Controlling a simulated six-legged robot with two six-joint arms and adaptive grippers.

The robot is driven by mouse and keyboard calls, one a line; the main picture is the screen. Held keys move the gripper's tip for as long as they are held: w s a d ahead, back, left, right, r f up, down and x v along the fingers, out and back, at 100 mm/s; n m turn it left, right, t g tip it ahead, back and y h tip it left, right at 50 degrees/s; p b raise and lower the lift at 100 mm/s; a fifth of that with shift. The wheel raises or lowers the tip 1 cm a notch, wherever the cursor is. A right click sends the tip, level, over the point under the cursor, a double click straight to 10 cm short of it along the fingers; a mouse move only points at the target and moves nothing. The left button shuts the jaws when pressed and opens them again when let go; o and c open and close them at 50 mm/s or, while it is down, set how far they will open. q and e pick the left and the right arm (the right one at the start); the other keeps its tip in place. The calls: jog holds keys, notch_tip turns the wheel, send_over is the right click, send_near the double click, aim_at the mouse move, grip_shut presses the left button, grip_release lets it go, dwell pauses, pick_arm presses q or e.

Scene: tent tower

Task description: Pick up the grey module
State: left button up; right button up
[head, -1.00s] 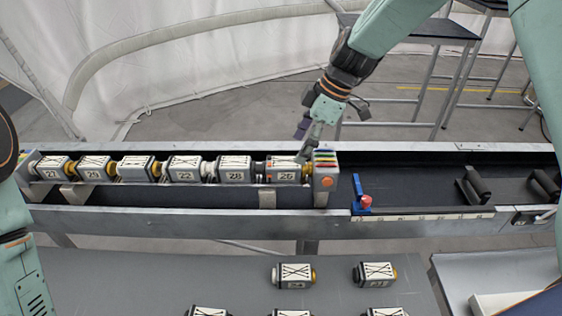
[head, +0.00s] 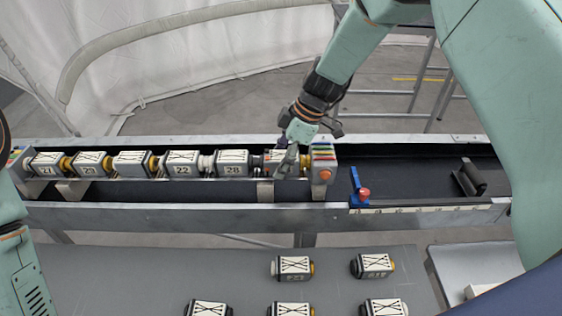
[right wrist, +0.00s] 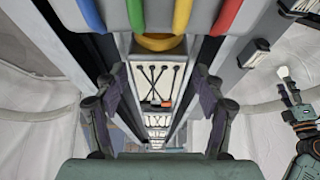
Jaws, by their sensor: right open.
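A row of grey modules with white, black-lined faces lies in the rack. The grey module (head: 271,170) at its right end is partly hidden by my right gripper (head: 287,165), whose fingers are low over it. In the right wrist view the fingers (right wrist: 157,105) are apart and empty, with the module's white face (right wrist: 158,83) showing between them. I cannot tell whether they touch it. Similar grey modules, such as one (head: 294,267), lie on the near table. My left gripper is out of the head view; only its arm shows at the left.
An end block (head: 323,167) with coloured stripes and an orange button closes the row's right end. A blue stop (head: 357,190) with a red knob and a black cradle (head: 468,179) stand farther right. The rack's front rail (head: 160,215) runs along the near side.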

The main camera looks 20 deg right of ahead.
jog(key=shift+d, duration=0.15)
jog(key=shift+c, duration=0.4)
jog(key=shift+c, duration=0.7)
jog(key=c, duration=0.5)
jog(key=shift+w, duration=0.1)
grip_shut()
